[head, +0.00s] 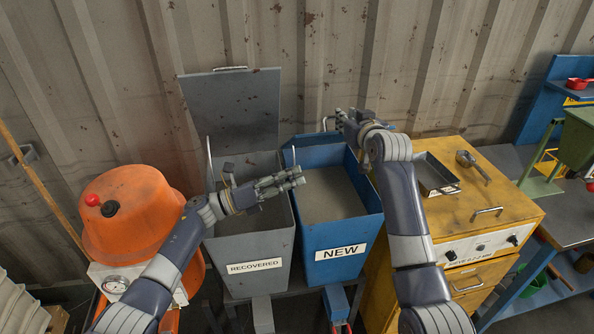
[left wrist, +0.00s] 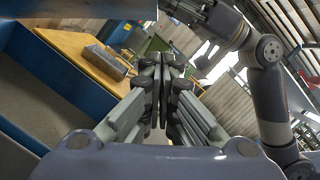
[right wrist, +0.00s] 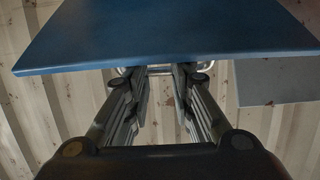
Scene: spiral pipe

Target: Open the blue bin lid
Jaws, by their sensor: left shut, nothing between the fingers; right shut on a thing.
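The blue bin (head: 343,222), labelled NEW, stands open, with its grey inside showing. Its blue lid (head: 311,150) is swung back at the rear and looks foreshortened in the head view. The lid's broad blue face (right wrist: 165,35) fills the top of the right wrist view. My right gripper (head: 340,116) is at the lid's metal handle (right wrist: 158,69) and is shut on it; the fingers partly hide the grip. My left gripper (head: 301,177) is shut and empty, above the blue bin's left side. Its closed fingertips also show in the left wrist view (left wrist: 163,62).
The grey RECOVERED bin (head: 258,266) stands to the left, its grey lid (head: 233,105) upright against the corrugated wall. An orange machine (head: 140,215) is farther left. A yellow cabinet (head: 480,222) with a metal tray (head: 437,178) is close on the right.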

